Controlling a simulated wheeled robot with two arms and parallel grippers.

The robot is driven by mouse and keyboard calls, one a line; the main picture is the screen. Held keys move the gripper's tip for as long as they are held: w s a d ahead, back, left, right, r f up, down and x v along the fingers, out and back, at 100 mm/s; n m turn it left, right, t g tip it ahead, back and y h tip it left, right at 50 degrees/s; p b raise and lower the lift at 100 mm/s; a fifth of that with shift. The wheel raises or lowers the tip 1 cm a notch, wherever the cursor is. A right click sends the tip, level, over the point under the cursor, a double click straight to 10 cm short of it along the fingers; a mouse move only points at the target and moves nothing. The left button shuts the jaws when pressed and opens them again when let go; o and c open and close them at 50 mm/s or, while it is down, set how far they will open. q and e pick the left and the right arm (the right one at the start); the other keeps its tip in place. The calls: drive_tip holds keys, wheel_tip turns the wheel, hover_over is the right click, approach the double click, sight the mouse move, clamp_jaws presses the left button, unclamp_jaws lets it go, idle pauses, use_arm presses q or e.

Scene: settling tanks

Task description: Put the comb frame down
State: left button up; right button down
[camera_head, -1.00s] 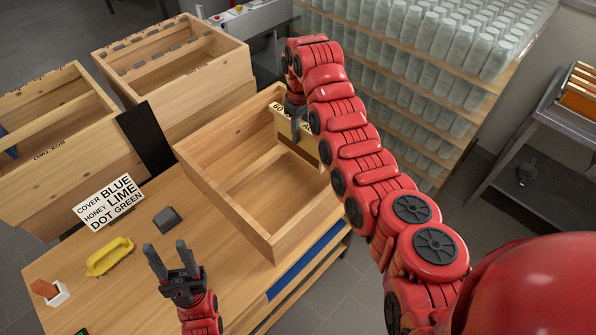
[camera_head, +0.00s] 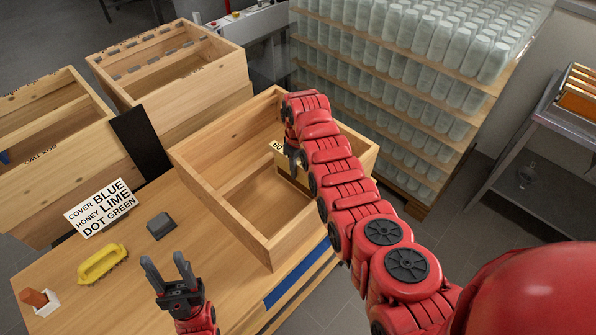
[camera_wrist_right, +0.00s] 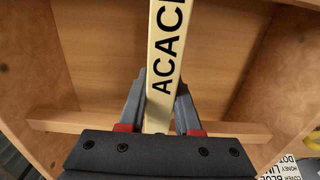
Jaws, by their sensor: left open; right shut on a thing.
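The comb frame (camera_wrist_right: 165,60) is a pale bar lettered "ACAC..." in the right wrist view. My right gripper (camera_wrist_right: 160,95) is shut on it, one finger on each side. In the head view the frame (camera_head: 277,149) shows partly at the right end of the open wooden box (camera_head: 222,211), within its walls. My right arm hides the rest of it and most of the right gripper (camera_head: 291,150). I cannot tell whether the frame touches the box floor. My left gripper (camera_head: 167,268) is open and empty above the bench front.
Two wooden boxes (camera_head: 45,165) (camera_head: 170,70) stand behind. A rack of bottles (camera_head: 420,60) rises at the back right. The box's left part is empty.

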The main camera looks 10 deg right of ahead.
wheel_tip(320, 180, down, 2)
drive_tip(key=shift+f, duration=0.1)
drive_tip(key=shift+f+b, duration=0.35)
drive_tip(key=shift+f, duration=0.15)
drive_tip(key=c, duration=0.6)
unclamp_jaws()
drive_tip(key=shift+s+r, duration=0.1)
